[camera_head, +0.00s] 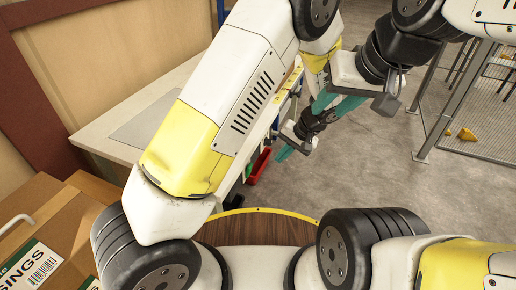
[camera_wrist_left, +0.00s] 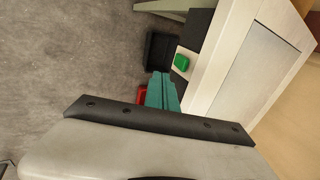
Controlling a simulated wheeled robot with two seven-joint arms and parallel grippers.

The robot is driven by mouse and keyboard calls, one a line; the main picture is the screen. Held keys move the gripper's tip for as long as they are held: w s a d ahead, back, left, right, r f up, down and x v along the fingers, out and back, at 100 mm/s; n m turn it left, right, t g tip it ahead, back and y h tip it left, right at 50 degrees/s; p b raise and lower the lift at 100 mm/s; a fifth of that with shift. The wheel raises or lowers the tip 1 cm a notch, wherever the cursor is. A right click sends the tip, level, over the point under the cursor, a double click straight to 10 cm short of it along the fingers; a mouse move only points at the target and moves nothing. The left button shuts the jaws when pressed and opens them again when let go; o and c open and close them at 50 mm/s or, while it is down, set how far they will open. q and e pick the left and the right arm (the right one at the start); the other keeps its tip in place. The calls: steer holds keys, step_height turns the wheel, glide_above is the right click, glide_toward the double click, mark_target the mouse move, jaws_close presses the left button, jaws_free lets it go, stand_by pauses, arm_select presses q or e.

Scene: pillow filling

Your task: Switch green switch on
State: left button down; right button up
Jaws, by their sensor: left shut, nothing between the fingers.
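A small green block (camera_wrist_left: 182,62), which looks like the green switch, sits at the edge of the pale worktable in the left wrist view. I cannot tell its on or off state. In the head view I cannot make the switch out clearly. My left gripper (camera_head: 282,154) is shut and empty beside the table's edge. Its teal fingers (camera_wrist_left: 160,78) also show in the left wrist view, apart from the green block and just below it in the picture. My right gripper (camera_head: 334,106) has its teal fingers apart, and nothing shows between them.
The worktable (camera_head: 105,130) stands at the left. A red bin (camera_head: 259,166) is low beside it, near my left gripper; a black bin (camera_wrist_left: 158,52) is near the green block. Cardboard boxes (camera_head: 35,215) are at the lower left. A mesh fence (camera_head: 480,120) is at the right; the grey floor between is clear.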

mark_target(251, 169)
arm_select(q)
steer(key=w+a+f, duration=0.3)
steer(key=a+f, duration=0.4)
steer(key=f, duration=0.1)
steer(key=shift+a, duration=0.4)
steer(key=shift+w+f, duration=0.1)
steer(key=shift+w+a+r+g+h, duration=0.15)
steer(key=shift+a+h, duration=0.15)
steer(key=shift+a, duration=0.1)
steer(key=shift+w+a+r+g+h, duration=0.1)
steer(key=shift+a+r+g+h, duration=0.05)
steer(key=shift+a+h, duration=0.2)
steer(key=shift+s+d+f, duration=0.1)
steer(key=shift+d, duration=0.1)
